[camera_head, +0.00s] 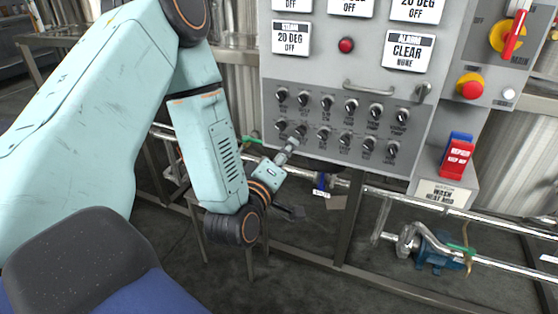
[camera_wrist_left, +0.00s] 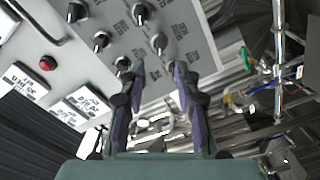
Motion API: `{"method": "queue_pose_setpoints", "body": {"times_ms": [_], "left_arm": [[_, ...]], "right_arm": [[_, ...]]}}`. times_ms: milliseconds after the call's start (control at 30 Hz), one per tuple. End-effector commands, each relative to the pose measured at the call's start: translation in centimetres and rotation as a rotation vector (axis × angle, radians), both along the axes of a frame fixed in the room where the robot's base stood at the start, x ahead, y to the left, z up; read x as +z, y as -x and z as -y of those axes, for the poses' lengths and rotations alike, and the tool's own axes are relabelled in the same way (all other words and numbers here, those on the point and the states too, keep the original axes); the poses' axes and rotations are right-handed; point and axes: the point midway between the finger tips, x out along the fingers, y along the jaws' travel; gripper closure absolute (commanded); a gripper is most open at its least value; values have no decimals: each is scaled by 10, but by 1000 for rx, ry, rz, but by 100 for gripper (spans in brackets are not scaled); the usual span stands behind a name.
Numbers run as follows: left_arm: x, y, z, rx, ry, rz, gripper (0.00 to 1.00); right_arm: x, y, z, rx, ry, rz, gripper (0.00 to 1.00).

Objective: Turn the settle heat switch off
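The grey control panel (camera_head: 345,60) carries two rows of dark switches on a darker plate (camera_head: 315,103). Their labels are too small to read, so I cannot tell which is the settle heat switch. My left gripper (camera_head: 292,146) is at the left end of the lower row, close to the panel. In the left wrist view its two fingers (camera_wrist_left: 161,76) stand apart with nothing between them. One switch (camera_wrist_left: 158,43) lies just beyond the gap, and another (camera_wrist_left: 122,65) lies beside the left finger. My right gripper is not in view.
A metal handle (camera_head: 376,91) and a red button (camera_head: 346,45) are on the panel. A red emergency knob (camera_head: 470,87) and a red-handled switch (camera_head: 515,34) are at the right. Steel pipes (camera_head: 440,205) and a blue pump (camera_head: 436,258) are below.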

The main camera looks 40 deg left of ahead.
Motion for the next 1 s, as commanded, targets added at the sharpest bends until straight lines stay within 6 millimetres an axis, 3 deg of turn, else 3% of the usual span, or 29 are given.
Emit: {"method": "queue_pose_setpoints", "body": {"times_ms": [100,300,900,1000], "left_arm": [[-1,18,4,1,2,-3,68],[0,33,8,0,1,-1,68],[0,34,8,0,-8,-2,68],[-12,33,12,-17,-55,-68,68]], "right_arm": [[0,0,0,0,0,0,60],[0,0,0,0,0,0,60],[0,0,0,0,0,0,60],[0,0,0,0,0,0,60]]}}
